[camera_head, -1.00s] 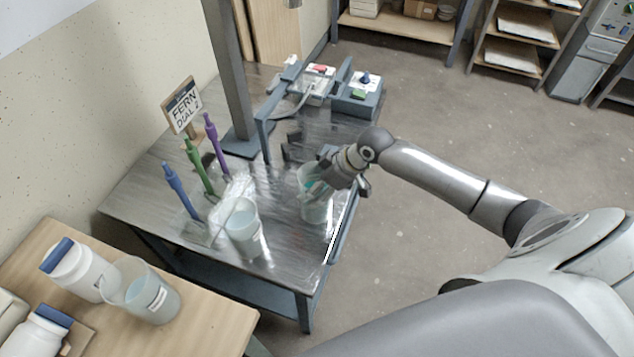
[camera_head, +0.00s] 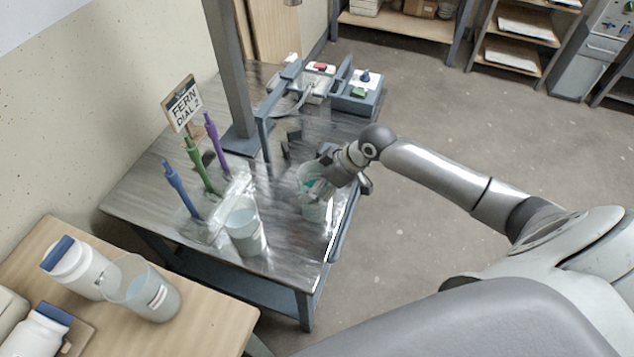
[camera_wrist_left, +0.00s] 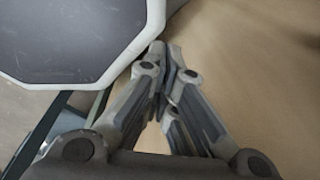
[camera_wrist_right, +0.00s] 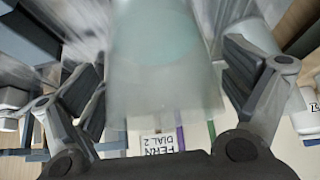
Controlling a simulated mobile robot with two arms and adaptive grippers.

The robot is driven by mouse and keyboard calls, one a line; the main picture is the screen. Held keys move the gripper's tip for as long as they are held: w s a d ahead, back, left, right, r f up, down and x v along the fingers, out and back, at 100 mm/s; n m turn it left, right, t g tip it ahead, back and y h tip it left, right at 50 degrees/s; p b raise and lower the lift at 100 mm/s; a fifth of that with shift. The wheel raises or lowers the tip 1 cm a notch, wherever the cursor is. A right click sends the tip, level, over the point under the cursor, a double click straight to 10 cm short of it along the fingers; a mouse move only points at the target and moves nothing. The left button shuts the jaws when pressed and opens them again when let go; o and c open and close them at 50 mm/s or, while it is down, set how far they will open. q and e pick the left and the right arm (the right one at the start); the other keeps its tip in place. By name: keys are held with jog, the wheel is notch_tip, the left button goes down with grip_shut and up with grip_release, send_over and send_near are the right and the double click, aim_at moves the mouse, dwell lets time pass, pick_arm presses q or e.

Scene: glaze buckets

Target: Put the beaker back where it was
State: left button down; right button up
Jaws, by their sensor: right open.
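A clear beaker with pale teal contents (camera_head: 315,207) stands upright near the right edge of the grey metal table (camera_head: 285,245). My right gripper (camera_head: 322,182) is at this beaker, its fingers partly hiding it. In the right wrist view the beaker (camera_wrist_right: 165,80) fills the middle, between the spread fingers of the open gripper. Whether either finger touches it I cannot tell. A second beaker with pale contents (camera_head: 246,232) stands to its left. My left gripper (camera_wrist_left: 166,60) shows only in its own wrist view, fingertips together, with nothing seen between them.
Blue, green and purple upright tools (camera_head: 196,163) stand behind the beakers. A sign (camera_head: 183,106) reads FERN DIAL 2. A grey post (camera_head: 232,80) and a button box (camera_head: 357,98) stand farther back. A wooden bench (camera_head: 205,318) at left holds white bottles and another beaker (camera_head: 152,295).

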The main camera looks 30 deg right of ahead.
jog(key=v, duration=1.1)
jog(key=shift+r+b, duration=0.2)
jog(key=shift+b, duration=0.1)
jog(key=shift+s, duration=0.1)
jog(key=shift+d, duration=0.15)
